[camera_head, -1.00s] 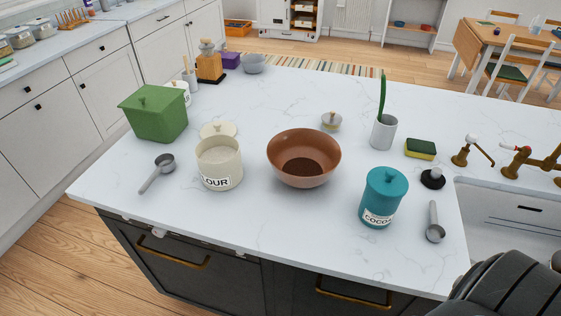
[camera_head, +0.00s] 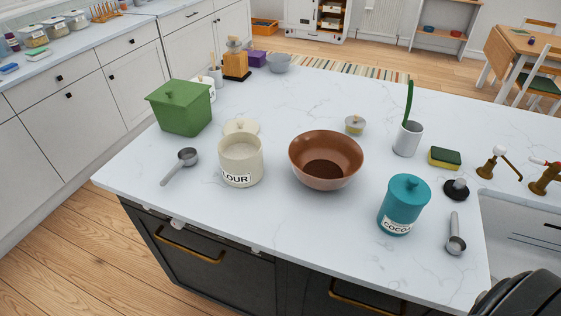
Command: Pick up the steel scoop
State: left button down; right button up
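Two steel scoops lie on the white marble counter. One scoop (camera_head: 183,164) is at the left, beside the flour canister (camera_head: 240,162), with its bowl toward the back and its handle toward the front left. The other scoop (camera_head: 455,236) is at the right, between the teal cocoa canister (camera_head: 404,207) and the sink, with its bowl toward the front. The frames do not show which one the task means. Neither gripper is in view. A dark part of my own body shows at the bottom right corner.
A brown bowl (camera_head: 326,159) stands mid-counter, with a green lidded box (camera_head: 180,108) at the left. A sponge (camera_head: 444,157), a black stopper (camera_head: 456,189) and brass taps (camera_head: 491,162) are near the sink (camera_head: 526,235). The counter's front strip is clear.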

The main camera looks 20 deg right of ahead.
aim_at(188, 156)
jog(key=i+j+z, duration=0.1)
jog(key=j, duration=0.35)
jog(key=i+j+z, duration=0.1)
jog(key=j, duration=0.4)
jog(key=i+j, duration=0.1)
jog(key=j, duration=0.4)
jog(key=i+j+z, duration=0.15)
jog(key=j, duration=0.3)
